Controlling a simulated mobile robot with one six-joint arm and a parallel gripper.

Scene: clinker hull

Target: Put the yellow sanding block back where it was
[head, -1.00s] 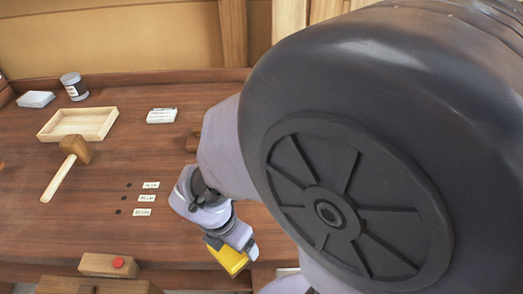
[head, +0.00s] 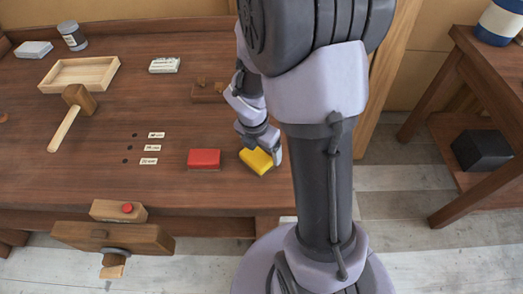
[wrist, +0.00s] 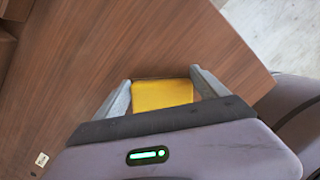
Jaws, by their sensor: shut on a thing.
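The yellow sanding block (head: 256,161) is at the right end of the wooden workbench, near its front corner. My gripper (head: 262,153) is shut on it, and the block sits turned at an angle in the head view. In the wrist view the yellow block (wrist: 162,94) lies between the two grey fingers (wrist: 160,92), with bench wood behind it. I cannot tell whether the block touches the bench top. A red block (head: 204,158) lies on the bench just left of the yellow one, with a small gap between them.
Left of the red block are several holes with white labels (head: 151,148). A mallet (head: 72,115), a wooden tray (head: 80,74), a jar (head: 72,36) and a wooden plane (head: 208,91) stand further back. A vise (head: 115,236) projects at the front. A side table (head: 480,90) stands right.

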